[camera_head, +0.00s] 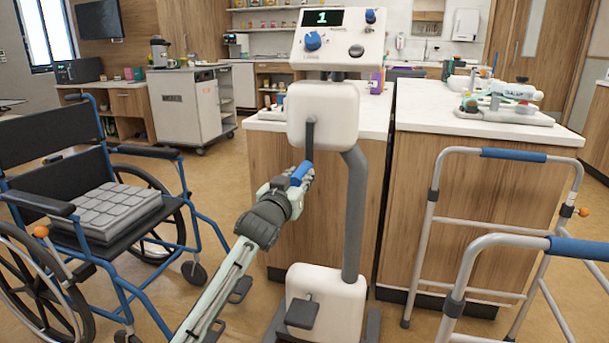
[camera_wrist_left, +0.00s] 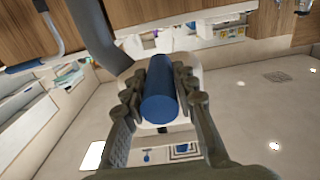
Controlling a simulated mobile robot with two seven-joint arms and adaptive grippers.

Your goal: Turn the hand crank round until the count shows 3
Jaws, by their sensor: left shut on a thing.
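The hand crank has a dark arm (camera_head: 310,137) hanging down from the white upper housing (camera_head: 339,114) and a blue handle (camera_head: 301,173) at its lower end. My left gripper (camera_head: 300,178) is shut on the blue handle. In the left wrist view the blue handle (camera_wrist_left: 160,100) lies between the two fingers of my left gripper (camera_wrist_left: 160,88). The count display (camera_head: 321,18) on the panel at the top of the machine shows 1. My right gripper is not in view.
A wheelchair (camera_head: 60,129) with a grey cushion (camera_head: 107,212) stands at the left. A walker (camera_head: 513,154) stands at the right front. Wooden cabinets with white tops (camera_head: 479,133) stand behind the machine. A lower white housing (camera_head: 335,290) with a pedal (camera_head: 302,314) is near the floor.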

